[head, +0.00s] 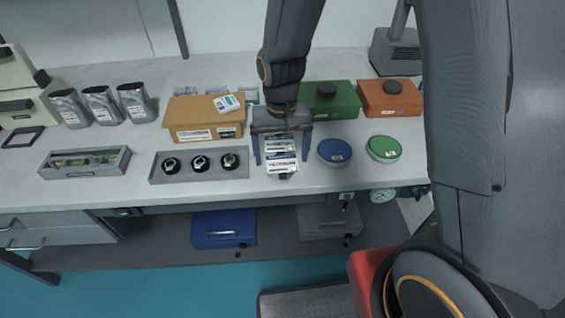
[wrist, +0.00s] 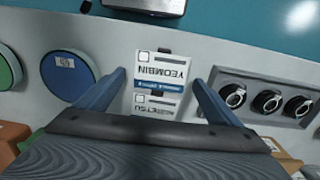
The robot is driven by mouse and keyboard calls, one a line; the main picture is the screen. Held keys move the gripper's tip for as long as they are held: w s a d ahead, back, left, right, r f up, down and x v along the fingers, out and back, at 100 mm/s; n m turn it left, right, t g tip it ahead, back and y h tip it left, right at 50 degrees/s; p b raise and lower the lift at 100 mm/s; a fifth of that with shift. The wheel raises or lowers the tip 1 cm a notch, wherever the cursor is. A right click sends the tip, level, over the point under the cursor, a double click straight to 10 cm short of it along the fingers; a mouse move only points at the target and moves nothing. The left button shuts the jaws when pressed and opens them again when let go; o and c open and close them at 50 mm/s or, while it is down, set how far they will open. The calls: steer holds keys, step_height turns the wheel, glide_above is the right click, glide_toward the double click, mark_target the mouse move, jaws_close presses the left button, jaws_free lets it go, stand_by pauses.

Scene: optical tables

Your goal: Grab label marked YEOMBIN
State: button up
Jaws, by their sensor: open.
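The white label marked YEOMBIN (wrist: 164,66) has a blue band and shows its text upside down in the wrist view. A second label (wrist: 158,104), whose text is partly legible and ends in "ETSU", lies directly beside it on the gripper's side. In the head view the YEOMBIN label (head: 282,169) is at the table's front edge, in front of the other label. My gripper (head: 281,159) is open above the labels, one finger on each side of them. In the wrist view my gripper (wrist: 159,80) has clear gaps between its fingers and the labels.
A grey tray with three black knobs (head: 199,177) stands left of the labels. A blue round tin (head: 334,152) and a green round tin (head: 384,149) stand to the right. A brown cardboard box (head: 194,135) and a green case (head: 336,104) stand behind. Floor lies beyond the front edge.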

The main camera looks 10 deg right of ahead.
steer(key=c, duration=1.1)
steer(key=shift+c, duration=0.2)
